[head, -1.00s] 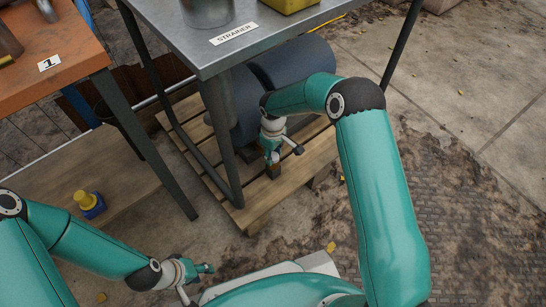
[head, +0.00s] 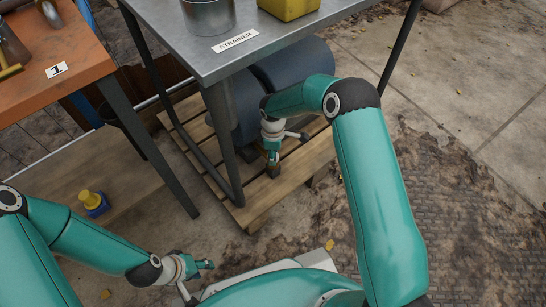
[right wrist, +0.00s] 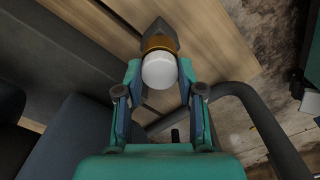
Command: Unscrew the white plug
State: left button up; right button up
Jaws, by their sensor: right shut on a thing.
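The white plug (right wrist: 159,70) shows in the right wrist view as a pale rounded end in front of an orange-brown collar (right wrist: 158,43). My right gripper (right wrist: 158,76) is shut on the plug, one finger on each side. In the head view my right gripper (head: 273,153) reaches under the metal table, beside the blue-grey tank (head: 247,106) and low over the wooden pallet. The plug is too small and covered to make out there. My left gripper (head: 197,279) is open and empty, low at the bottom of the head view.
The metal table (head: 178,38) stands over the tank, its legs close to my right arm. A wooden pallet (head: 252,207) lies beneath. An orange table (head: 88,56) stands at left. A yellow-and-blue object (head: 92,203) sits on a board. The floor at right is mostly clear.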

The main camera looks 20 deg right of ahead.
dwell(0.3)
jog(key=n+p, duration=0.1)
jog(key=n, duration=0.2)
jog(key=shift+r, duration=0.1)
jog(key=o, duration=0.7)
jog(key=shift+n, duration=0.5)
jog(key=shift+o, duration=0.8)
jog(key=shift+r+p, duration=1)
jog(key=shift+r, duration=0.45)
